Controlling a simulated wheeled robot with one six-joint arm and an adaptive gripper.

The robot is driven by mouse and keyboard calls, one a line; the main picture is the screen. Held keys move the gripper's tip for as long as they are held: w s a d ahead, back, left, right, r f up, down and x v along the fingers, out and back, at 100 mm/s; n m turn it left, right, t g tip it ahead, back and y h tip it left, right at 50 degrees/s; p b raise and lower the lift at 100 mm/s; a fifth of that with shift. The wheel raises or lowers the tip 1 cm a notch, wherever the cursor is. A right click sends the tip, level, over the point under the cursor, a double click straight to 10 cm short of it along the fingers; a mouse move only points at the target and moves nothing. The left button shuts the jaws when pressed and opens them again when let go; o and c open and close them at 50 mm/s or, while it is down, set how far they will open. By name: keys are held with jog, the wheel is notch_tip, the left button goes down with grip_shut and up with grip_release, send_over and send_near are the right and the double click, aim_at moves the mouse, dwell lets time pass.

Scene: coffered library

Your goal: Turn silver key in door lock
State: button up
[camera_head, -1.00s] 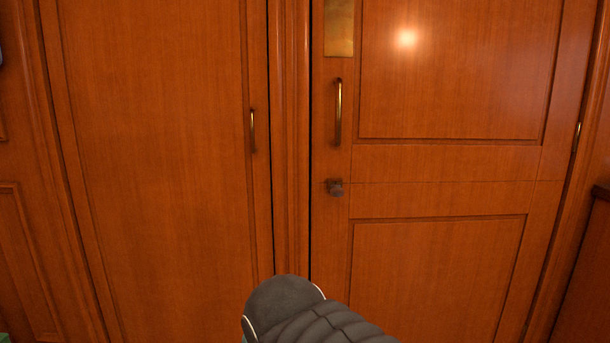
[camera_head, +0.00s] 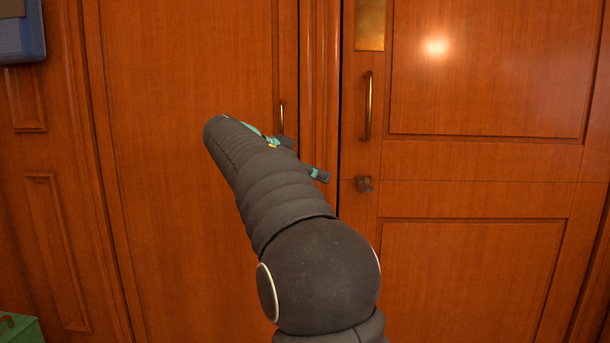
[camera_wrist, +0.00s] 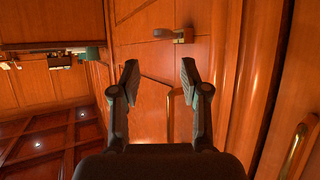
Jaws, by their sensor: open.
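The key (camera_head: 364,184) is a small dark grey piece at the lock on the left edge of the right-hand door (camera_head: 460,160), below its upright brass handle (camera_head: 368,105). In the wrist view the key (camera_wrist: 168,33) shows a rounded grey head beside a small brass piece, beyond the fingertips. My gripper (camera_head: 305,160) is left of the key in the head view, in front of the door post, and apart from it. In the wrist view my gripper (camera_wrist: 159,68) has its two fingers spread with nothing between them. My arm does not cover the key.
A left-hand door panel (camera_head: 190,250) has its own brass handle (camera_head: 282,118), close behind my gripper. A wooden post (camera_head: 319,60) stands between the doors. A green box (camera_head: 22,330) is at lower left. A blue-grey object (camera_head: 22,32) hangs at upper left.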

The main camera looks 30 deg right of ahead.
aim_at(362, 186)
jog(key=shift+m+g+h, duration=0.4)
jog(key=shift+m, duration=0.3)
jog(key=x, duration=0.9)
jog(key=w+x, duration=0.1)
jog(key=x, duration=0.4)
jog(key=shift+w+d+r+b, duration=0.15)
jog(key=shift+d+r+b, duration=0.05)
jog(key=shift+r+b, duration=0.1)
jog(key=c, duration=0.8)
